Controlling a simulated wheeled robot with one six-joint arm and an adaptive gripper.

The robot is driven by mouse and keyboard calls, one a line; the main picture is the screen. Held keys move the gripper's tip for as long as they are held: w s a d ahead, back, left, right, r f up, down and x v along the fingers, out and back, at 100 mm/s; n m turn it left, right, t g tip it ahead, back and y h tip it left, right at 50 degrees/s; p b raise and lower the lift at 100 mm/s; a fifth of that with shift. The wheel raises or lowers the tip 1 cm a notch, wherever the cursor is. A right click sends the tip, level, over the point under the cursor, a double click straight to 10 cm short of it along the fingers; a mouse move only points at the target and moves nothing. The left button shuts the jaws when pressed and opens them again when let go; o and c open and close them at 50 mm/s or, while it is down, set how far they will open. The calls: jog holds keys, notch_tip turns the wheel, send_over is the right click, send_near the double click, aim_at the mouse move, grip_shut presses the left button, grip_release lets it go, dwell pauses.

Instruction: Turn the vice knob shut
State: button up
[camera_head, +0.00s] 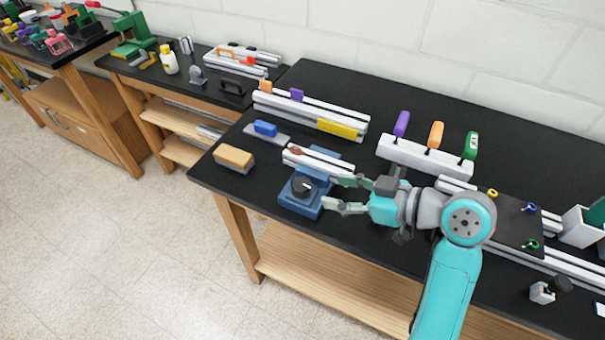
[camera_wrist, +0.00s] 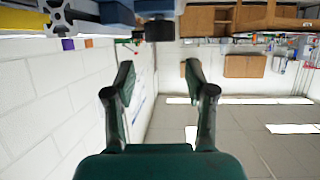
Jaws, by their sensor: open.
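The blue vice (camera_head: 300,203) stands at the front edge of the black bench, left of my gripper. Its black knob (camera_head: 301,187) faces the front of the bench. In the wrist view the picture is upside down; the blue vice body (camera_wrist: 117,13) and the dark knob (camera_wrist: 159,30) show at the top. My gripper (camera_head: 334,193) is open and empty, with its fingers pointing left at the vice. In the wrist view the fingertips (camera_wrist: 158,72) are spread apart, and the knob appears above the space between them. I cannot tell whether a finger touches the vice.
A wooden-topped brush or block (camera_head: 234,158) lies left of the vice. A silver extrusion (camera_head: 318,163) lies just behind it. A rail with purple, orange and green handles (camera_head: 425,157) stands behind my arm. Open floor (camera_head: 130,260) lies in front of the bench.

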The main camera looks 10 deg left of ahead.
aim_at(305, 185)
jog(key=x, duration=1)
jog(key=shift+f, duration=0.1)
jog(key=c, duration=0.9)
